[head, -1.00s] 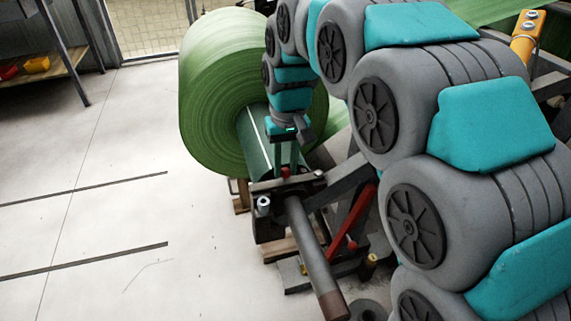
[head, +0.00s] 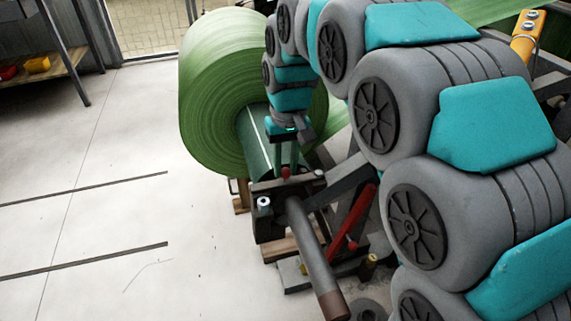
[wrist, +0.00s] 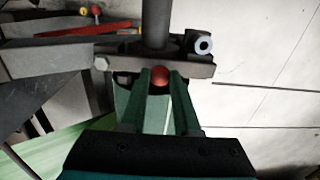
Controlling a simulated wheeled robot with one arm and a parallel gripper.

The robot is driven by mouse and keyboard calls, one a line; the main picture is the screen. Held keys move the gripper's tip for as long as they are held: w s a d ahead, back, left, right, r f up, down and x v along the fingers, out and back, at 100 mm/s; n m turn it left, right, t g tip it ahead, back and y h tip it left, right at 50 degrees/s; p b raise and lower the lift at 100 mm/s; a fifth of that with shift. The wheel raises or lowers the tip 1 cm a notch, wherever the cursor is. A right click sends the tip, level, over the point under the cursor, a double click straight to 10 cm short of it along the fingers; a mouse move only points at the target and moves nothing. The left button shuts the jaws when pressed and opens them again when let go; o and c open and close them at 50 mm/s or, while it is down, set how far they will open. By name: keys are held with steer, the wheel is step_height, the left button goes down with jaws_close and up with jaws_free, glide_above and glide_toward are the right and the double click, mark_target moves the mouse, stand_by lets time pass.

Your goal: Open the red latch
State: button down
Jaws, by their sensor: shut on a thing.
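The red latch shows as a small red knob (wrist: 159,76) between my fingertips in the wrist view. It is also a small red spot (head: 286,172) on top of the dark bearing block (head: 268,225) in the head view. My gripper (wrist: 160,80) points down at the block and is shut on the red knob, with a green finger on each side. The rest of the latch below the knob is hidden by the fingers. A grey shaft (head: 312,255) runs out of the block towards the front.
A large green roll (head: 215,90) stands behind the block. A red lever (head: 352,222) and dark frame bars lie to the right. The pale floor (head: 110,200) on the left is clear.

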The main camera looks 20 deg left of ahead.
steer(key=s+n, duration=0.1)
steer(key=s+d+n+b, duration=0.1)
steer(key=n, duration=0.1)
steer(key=shift+d, duration=0.2)
steer(key=shift+s+d+n+b, duration=0.35)
steer(key=shift+d+n, duration=0.15)
steer(key=shift+n, duration=0.5)
steer(key=d+n, duration=0.1)
steer(key=n, duration=0.1)
steer(key=shift+s+d+n, duration=0.35)
steer(key=shift+s+n, duration=0.05)
steer(key=shift+d+n+p, duration=0.4)
steer(key=shift+d+n, duration=0.9)
steer(key=shift+n, duration=0.55)
steer(key=shift+d+n+p, duration=0.4)
steer(key=shift+d+n, duration=0.9)
steer(key=shift+n, duration=0.55)
steer(key=c, duration=0.6)
jaws_free()
steer(key=shift+f, duration=0.1)
steer(key=shift+c, duration=0.2)
